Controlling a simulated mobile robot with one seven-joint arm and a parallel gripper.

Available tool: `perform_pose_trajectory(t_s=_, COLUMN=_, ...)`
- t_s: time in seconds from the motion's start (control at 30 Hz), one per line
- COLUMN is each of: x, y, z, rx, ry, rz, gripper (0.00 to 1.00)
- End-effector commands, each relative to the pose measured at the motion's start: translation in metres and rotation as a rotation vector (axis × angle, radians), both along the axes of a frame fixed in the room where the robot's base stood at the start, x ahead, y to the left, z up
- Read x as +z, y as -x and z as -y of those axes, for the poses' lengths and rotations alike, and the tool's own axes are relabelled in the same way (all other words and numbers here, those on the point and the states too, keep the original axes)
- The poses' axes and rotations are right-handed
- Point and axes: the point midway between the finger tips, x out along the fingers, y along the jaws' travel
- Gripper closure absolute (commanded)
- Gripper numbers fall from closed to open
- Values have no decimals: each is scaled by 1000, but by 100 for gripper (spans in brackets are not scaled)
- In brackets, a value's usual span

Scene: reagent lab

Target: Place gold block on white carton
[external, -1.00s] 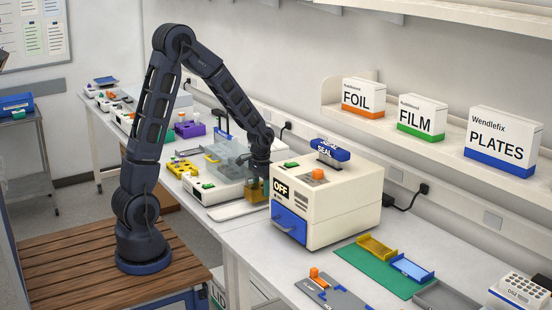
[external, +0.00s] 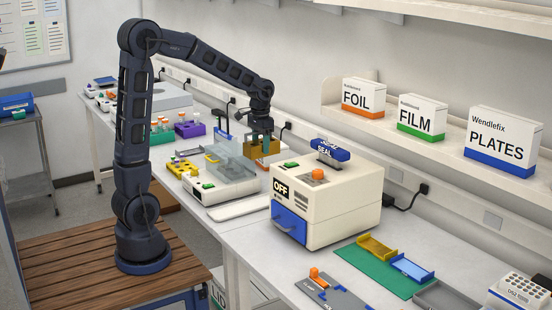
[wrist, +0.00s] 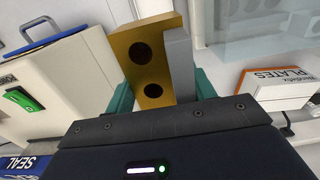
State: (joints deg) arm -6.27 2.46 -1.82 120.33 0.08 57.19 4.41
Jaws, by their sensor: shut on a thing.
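The gold block (external: 263,149) is in my gripper (external: 261,139), held in the air above the bench, between the clear-lidded unit and the cream sealer. In the wrist view the gold block (wrist: 150,62) shows two dark holes, with a grey part (wrist: 180,65) against its side. The green fingers of my gripper (wrist: 162,90) are on either side of these. A white carton labelled PLATES, with an orange band (wrist: 282,90), is at the right in the wrist view, apart from the block.
The cream sealer (external: 335,205) with its blue drawer stands right of the block. The clear-lidded unit (external: 228,168) is on the left. A shelf holds cartons marked FOIL (external: 364,98), FILM (external: 422,118) and PLATES (external: 502,140). A green mat (external: 375,270) lies in front.

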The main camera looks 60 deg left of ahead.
Motion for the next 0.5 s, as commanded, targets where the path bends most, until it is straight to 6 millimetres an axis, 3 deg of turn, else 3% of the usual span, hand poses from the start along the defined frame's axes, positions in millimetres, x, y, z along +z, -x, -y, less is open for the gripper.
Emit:
perform_pose_trajectory(t_s=0.17, x=8, y=-16, z=-10, rx=2, ry=1, rz=0, gripper=89)
perform_pose_trajectory(t_s=0.33, x=24, y=-58, z=-40, rx=4, ry=3, rz=2, gripper=89)
perform_pose_trajectory(t_s=0.5, x=42, y=-105, z=-82, rx=6, ry=4, rz=3, gripper=89)
